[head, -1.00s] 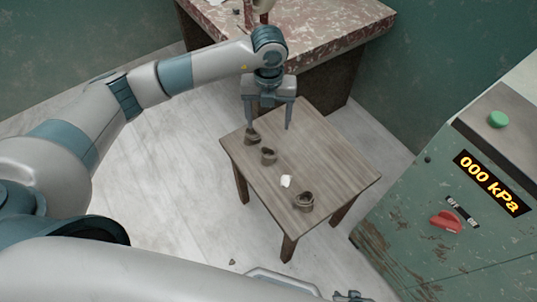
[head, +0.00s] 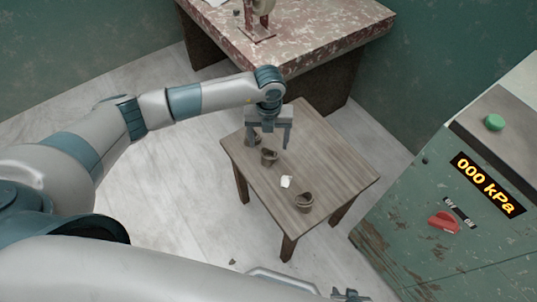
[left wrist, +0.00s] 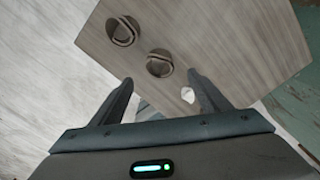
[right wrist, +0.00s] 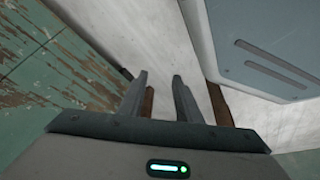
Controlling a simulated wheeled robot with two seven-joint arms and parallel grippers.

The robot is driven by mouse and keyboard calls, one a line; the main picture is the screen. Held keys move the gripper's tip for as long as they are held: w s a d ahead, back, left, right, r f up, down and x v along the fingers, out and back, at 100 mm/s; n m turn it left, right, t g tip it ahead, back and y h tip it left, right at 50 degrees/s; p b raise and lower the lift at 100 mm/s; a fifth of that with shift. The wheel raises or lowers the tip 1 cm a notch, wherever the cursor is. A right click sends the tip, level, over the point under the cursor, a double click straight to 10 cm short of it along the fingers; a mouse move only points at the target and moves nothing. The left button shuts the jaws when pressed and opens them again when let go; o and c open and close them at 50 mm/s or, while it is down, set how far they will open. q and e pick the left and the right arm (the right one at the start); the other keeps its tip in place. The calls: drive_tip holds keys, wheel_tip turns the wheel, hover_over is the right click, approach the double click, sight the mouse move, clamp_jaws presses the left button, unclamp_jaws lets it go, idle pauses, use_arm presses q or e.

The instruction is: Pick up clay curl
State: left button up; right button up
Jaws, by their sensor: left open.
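Several brown clay curls lie in a row on a small wooden table (head: 325,165). In the head view the middle curl (head: 268,158) and the front curl (head: 304,202) show clearly; the back curl (head: 257,138) is partly hidden by my left gripper (head: 269,144). A small white piece (head: 286,182) lies between the middle and front curls. My left gripper is open and empty above the row's back half. My right gripper (right wrist: 160,78) is open and empty, away from the table.
A red mottled worktable (head: 310,35) stands behind the small table. A green cabinet (head: 400,215) with a red knob, a green button and a "000 kPa" display stands at the right. A small dark scrap (head: 232,262) lies on the floor. The small table's right half is clear.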

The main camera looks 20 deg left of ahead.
sight(268, 156)
use_arm(q)
wheel_tip(268, 156, down, 2)
drive_tip(key=shift+f, duration=0.4)
use_arm(e)
drive_tip(key=shift+w+a+r, duration=0.1)
drive_tip(key=shift+w+a, duration=0.2)
drive_tip(key=shift+a, duration=0.3)
use_arm(q)
drive_tip(key=shift+f, duration=0.1)
use_arm(e)
drive_tip(key=shift+w+d+r, duration=0.1)
